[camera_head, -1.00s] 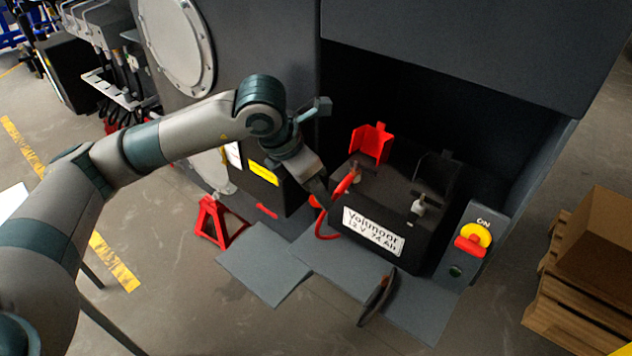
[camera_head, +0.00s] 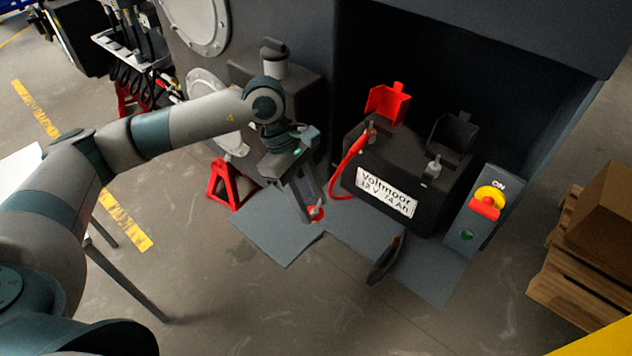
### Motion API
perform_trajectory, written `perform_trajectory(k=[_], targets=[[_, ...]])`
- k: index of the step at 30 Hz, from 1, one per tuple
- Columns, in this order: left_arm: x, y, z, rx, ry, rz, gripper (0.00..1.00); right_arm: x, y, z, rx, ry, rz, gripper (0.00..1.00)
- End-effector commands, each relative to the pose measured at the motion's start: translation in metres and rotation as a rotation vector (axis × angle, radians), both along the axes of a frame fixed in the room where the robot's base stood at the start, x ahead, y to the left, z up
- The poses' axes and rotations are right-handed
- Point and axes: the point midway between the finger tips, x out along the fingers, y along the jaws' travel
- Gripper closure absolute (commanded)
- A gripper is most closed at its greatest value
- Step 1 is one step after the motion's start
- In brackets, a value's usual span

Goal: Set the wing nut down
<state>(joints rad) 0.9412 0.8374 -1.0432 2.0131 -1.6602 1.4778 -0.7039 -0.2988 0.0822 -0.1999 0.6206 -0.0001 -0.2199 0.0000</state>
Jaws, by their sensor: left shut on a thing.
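My left gripper (camera_head: 312,214) points down over the grey floor panels, left of and lower in the picture than the battery (camera_head: 432,192). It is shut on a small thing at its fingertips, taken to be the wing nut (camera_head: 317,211). Red and a pale bit show there; its shape is too small to make out. I cannot tell whether it touches the panel below. My right gripper is not in view.
A red cable (camera_head: 345,167) runs up to the battery's left post. Red (camera_head: 387,104) and black (camera_head: 452,137) terminal covers stand open. A switch box (camera_head: 476,220), a dark curved piece (camera_head: 385,258), a red stand (camera_head: 228,184) and pallets (camera_head: 575,290) are nearby.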

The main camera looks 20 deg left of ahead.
Motion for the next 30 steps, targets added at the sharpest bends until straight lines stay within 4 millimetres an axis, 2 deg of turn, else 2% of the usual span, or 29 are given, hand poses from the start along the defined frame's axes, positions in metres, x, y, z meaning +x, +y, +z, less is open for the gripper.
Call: perform_trajectory(k=[12,18,24,30], targets=[[-0.048,0.009,-0.062,0.001,0.003,-0.788,0.93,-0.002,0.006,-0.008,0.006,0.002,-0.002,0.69],[-0.072,0.016,-0.087,0.0,0.001,-1.157,0.93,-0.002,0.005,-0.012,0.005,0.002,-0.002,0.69],[-0.084,0.021,-0.099,-0.001,-0.002,-1.36,0.93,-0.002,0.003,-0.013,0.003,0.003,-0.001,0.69],[-0.086,0.023,-0.101,0.001,-0.002,-1.401,0.93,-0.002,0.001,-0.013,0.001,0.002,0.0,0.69]])
